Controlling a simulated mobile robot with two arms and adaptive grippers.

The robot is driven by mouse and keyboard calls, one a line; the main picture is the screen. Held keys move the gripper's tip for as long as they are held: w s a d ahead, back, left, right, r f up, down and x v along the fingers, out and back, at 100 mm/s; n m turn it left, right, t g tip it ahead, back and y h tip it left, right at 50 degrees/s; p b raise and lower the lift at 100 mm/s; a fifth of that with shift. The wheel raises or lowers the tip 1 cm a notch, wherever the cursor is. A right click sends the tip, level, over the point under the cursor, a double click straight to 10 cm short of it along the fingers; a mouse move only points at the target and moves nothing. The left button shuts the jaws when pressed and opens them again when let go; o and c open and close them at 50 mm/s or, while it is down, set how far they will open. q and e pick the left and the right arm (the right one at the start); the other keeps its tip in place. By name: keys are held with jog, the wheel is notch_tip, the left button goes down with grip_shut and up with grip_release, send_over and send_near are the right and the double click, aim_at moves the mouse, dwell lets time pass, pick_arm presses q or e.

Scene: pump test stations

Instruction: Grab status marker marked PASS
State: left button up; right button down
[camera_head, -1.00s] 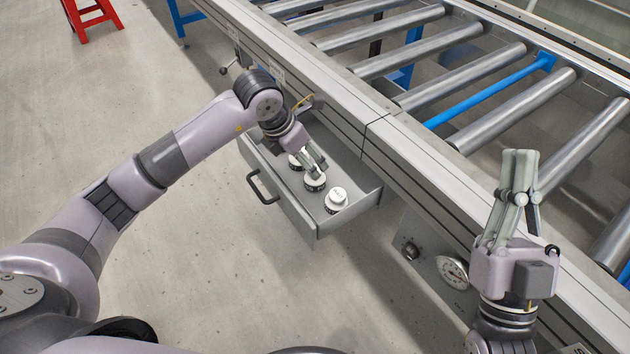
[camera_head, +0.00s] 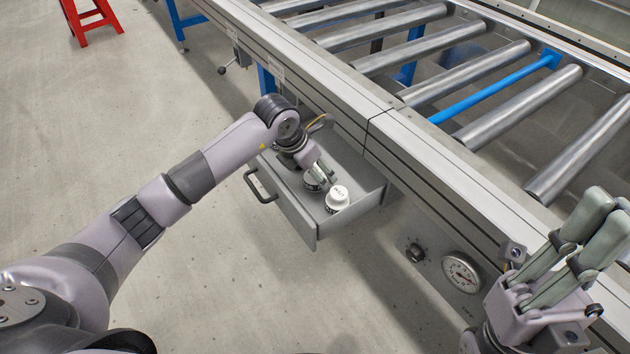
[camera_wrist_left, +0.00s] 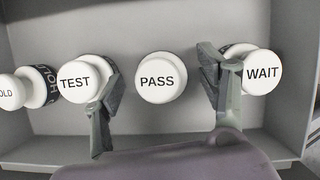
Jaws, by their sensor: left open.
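The PASS status marker (camera_wrist_left: 160,78) is a round white knob-like piece in the left wrist view, standing in a grey drawer (camera_head: 305,222). My left gripper (camera_head: 322,170) reaches down into the drawer in the head view. In the left wrist view its open fingers (camera_wrist_left: 162,95) lie on either side of the PASS marker, with a visible gap to it. The left finger overlaps the edge of the TEST marker (camera_wrist_left: 76,82); the right finger partly covers the WAIT marker (camera_wrist_left: 262,72). My right gripper (camera_head: 590,235) is over the conveyor side at the right; its finger gap is unclear.
HOLD markers (camera_wrist_left: 12,92) stand at the left in the left wrist view. A white-topped marker (camera_head: 337,197) shows at the drawer's near end. The roller conveyor (camera_head: 440,130) rises behind the drawer. Floor in front is clear.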

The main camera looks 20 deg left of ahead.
pick_arm(q)
jog(key=shift+f, duration=0.1)
jog(key=shift+c, duration=0.6)
jog(key=c, duration=1.1)
